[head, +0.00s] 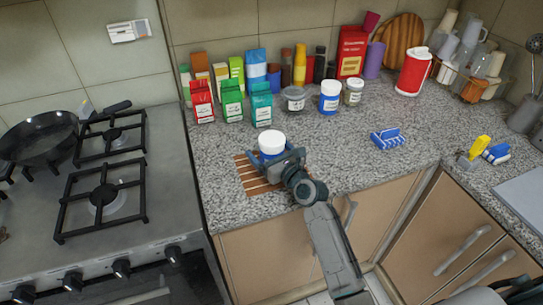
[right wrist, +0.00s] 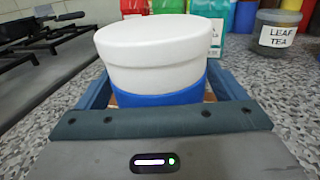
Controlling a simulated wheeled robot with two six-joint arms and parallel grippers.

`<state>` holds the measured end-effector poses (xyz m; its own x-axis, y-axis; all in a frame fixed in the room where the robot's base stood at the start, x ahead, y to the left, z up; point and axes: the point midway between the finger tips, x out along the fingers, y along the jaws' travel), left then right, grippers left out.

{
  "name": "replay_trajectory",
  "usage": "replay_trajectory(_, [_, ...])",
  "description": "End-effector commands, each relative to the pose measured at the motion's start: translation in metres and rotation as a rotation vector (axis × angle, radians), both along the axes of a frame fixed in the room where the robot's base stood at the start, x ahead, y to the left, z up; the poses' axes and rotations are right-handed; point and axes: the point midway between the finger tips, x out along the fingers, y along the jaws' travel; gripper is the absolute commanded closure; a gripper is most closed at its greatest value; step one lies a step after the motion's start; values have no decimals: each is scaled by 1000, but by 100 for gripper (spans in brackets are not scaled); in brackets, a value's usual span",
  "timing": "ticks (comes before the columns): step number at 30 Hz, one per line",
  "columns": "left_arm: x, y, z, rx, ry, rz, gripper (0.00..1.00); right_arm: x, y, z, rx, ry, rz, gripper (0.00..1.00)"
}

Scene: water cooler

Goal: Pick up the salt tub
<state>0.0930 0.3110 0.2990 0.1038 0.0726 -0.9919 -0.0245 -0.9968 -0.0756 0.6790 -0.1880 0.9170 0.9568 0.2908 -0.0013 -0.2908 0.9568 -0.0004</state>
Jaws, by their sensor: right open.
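A tub with a wide white lid and a blue body (head: 271,141) stands upright at the back edge of a striped wooden mat (head: 250,181). I take it as the salt tub; no label on it is readable. My right gripper (head: 276,156) is low over the counter, with its fingers on either side of the tub. In the right wrist view the tub (right wrist: 157,60) fills the middle, between the blue fingers of the gripper (right wrist: 158,88). The jaws are open; finger contact cannot be told. My left gripper is out of view.
Red (head: 203,102), green (head: 232,101) and teal (head: 261,104) packets stand behind the tub. A leaf tea jar (head: 294,99) and another blue-and-white tub (head: 330,97) are farther right. The stove (head: 105,190) is left. Counter right of the mat is clear up to a blue-white object (head: 388,139).

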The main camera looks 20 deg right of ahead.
Motion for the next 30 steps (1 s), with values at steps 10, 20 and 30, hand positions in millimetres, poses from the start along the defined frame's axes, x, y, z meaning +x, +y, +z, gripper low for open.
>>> replay_trajectory(10, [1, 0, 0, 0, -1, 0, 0, 1, 0, -1, 0, 1, 0, 31])
replay_trajectory(20, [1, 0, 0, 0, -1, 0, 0, 1, 0, 0, 0, -1, 0, 67])
replay_trajectory(30, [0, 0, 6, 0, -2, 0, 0, 1, 0, 18, 0, -2, 0, 67])
